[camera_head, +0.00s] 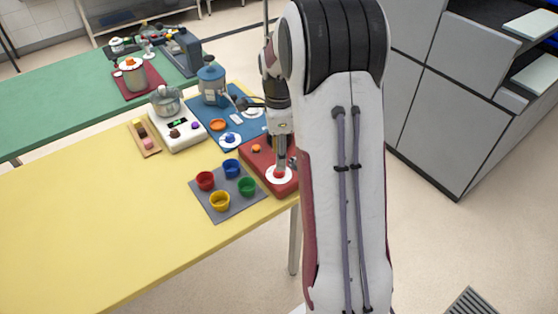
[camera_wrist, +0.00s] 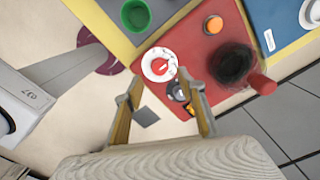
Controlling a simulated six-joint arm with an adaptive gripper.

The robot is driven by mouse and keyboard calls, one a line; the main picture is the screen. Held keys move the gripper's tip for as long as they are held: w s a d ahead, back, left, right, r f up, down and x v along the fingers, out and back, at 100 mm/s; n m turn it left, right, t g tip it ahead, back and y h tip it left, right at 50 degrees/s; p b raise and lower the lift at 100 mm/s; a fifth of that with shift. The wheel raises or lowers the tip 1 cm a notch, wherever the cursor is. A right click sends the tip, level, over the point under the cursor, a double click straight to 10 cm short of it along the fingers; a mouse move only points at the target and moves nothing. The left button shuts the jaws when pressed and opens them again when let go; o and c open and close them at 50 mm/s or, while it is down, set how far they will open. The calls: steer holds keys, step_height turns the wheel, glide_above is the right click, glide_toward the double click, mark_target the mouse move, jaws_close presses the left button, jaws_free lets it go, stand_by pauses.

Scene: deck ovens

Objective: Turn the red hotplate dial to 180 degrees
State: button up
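The red hotplate (camera_head: 255,170) lies at the right edge of the yellow table in the head view. Its red dial (camera_head: 279,173) sits on a white round scale near the front. In the wrist view the dial (camera_wrist: 159,65) is a red disc on a white ring, just beyond my fingertips. My gripper (camera_wrist: 155,88) is open and empty there, with its two fingers apart. In the head view my forearm partly hides the hotplate. The dial's angle and scale marks are too small to read.
A dark round burner (camera_wrist: 233,64), an orange button (camera_wrist: 213,24) and a red cylinder (camera_wrist: 262,83) are close by on the hotplate. A grey mat (camera_head: 208,205) with red, blue, yellow and green cups lies left of it. The table's front left is clear.

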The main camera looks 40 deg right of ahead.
steer(key=shift+r, duration=1.15)
steer(key=shift+n, duration=0.3)
steer(key=shift+n, duration=0.6)
steer(key=shift+s+f+n, duration=0.15)
steer(key=shift+n, duration=0.25)
steer(key=shift+s+a+f+n, duration=0.25)
steer(key=shift+s+n, duration=0.15)
steer(key=shift+n, duration=0.15)
steer(key=shift+s+a+f+n, duration=0.15)
steer(key=shift+s+f+n, duration=0.1)
steer(key=shift+s+n, duration=0.25)
steer(key=s+a+r+n+t, duration=0.2)
steer(key=s+a+r+n, duration=0.6)
steer(key=s+a+n, duration=0.1)
steer(key=s+a+r+n+t, duration=0.3)
steer(key=s+a+r+n, duration=0.4)
steer(key=s+a+n, duration=0.2)
steer(key=shift+s+a+r+n+t, duration=0.35)
steer(key=shift+s+a, duration=0.85)
steer(key=shift+s, duration=0.35)
